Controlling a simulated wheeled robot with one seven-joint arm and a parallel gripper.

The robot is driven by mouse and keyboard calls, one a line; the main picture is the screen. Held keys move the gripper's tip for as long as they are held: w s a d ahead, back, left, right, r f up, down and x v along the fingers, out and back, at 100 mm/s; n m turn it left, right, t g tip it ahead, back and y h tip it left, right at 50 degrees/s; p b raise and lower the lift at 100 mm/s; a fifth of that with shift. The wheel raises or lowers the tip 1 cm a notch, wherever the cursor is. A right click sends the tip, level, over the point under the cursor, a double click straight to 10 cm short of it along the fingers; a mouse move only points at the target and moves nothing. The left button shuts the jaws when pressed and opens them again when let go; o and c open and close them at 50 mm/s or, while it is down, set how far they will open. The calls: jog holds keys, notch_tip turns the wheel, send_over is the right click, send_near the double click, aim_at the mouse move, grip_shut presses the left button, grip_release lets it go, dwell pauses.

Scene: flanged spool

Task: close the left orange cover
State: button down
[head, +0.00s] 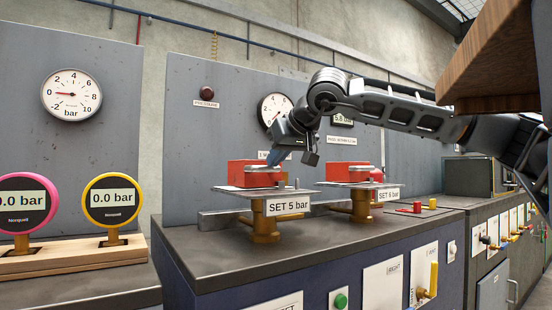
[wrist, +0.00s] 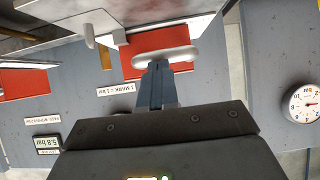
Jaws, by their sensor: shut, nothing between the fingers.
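The left orange cover (head: 240,172) sits above the plate with the "SET 5 bar" label in the head view. In the wrist view it is the middle orange patch (wrist: 150,44), with a pale rounded handle (wrist: 180,56) in front of it. My gripper (head: 275,157) is shut and empty, its blue fingers pointing down at the cover's right part. In the wrist view the fingertips (wrist: 157,68) overlap the handle; I cannot tell whether they touch it. The cover's hinge is hidden, and its lid angle is unclear.
A grey panel with gauges rises behind. The front bench top is clear.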

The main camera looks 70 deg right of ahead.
jog(key=s+d+r+p, duration=0.5)
jog(key=s+r, duration=0.5)
jog(key=shift+s+d+r, duration=0.15)
jog(key=shift+d+r, duration=0.15)
jog(key=shift+r, duration=0.1)
